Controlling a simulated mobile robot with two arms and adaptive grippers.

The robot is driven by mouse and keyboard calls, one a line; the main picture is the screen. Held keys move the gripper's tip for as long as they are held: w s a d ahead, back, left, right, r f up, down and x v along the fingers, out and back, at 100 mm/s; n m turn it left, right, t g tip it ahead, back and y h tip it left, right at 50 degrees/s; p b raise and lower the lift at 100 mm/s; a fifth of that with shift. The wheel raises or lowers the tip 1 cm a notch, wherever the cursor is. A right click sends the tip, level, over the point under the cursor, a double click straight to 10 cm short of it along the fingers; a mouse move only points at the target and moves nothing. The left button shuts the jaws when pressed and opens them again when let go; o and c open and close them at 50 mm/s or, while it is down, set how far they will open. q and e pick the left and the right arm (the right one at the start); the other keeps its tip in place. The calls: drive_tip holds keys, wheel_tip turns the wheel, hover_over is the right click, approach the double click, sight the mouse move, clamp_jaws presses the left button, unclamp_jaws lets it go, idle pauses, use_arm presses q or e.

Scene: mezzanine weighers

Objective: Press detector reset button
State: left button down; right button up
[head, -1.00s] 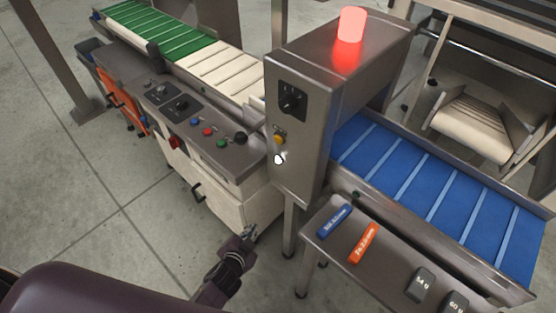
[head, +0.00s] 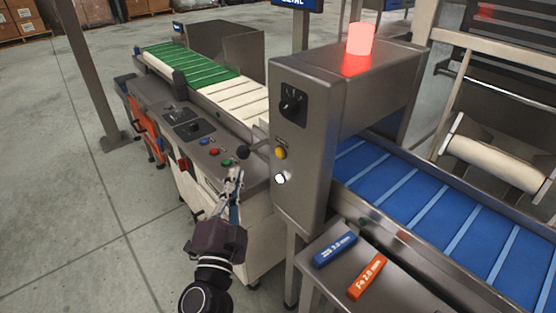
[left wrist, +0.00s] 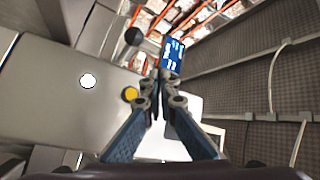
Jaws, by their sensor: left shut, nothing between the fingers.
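I cannot read which one is labelled reset. A red lamp (head: 360,40) glows on top. My left gripper (head: 235,174) is shut and empty, pointing up, to the left of the two buttons and apart from them in the picture. In the left wrist view the fingertips (left wrist: 159,80) lie right of the yellow button (left wrist: 130,94) and the white button (left wrist: 88,81). My right gripper is not in view.
A control panel (head: 177,112) with coloured buttons stands left of the housing, partly behind my gripper. A blue belt (head: 420,200) runs on the right. A steel shelf (head: 335,278) holds a blue test stick (head: 335,249) and an orange one (head: 367,277). The floor at left is clear.

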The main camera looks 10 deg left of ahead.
sight(279, 153)
use_arm(q)
drive_tip(key=shift+w, duration=0.1)
drive_tip(key=w+d, duration=0.5)
drive_tip(key=w, duration=0.2)
drive_tip(key=shift+d, duration=0.25)
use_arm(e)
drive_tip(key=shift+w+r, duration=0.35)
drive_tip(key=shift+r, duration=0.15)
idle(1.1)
use_arm(q)
drive_tip(key=shift+w+d+b, duration=0.25)
drive_tip(key=shift+w+b, duration=0.05)
drive_tip(key=shift+b, duration=0.1)
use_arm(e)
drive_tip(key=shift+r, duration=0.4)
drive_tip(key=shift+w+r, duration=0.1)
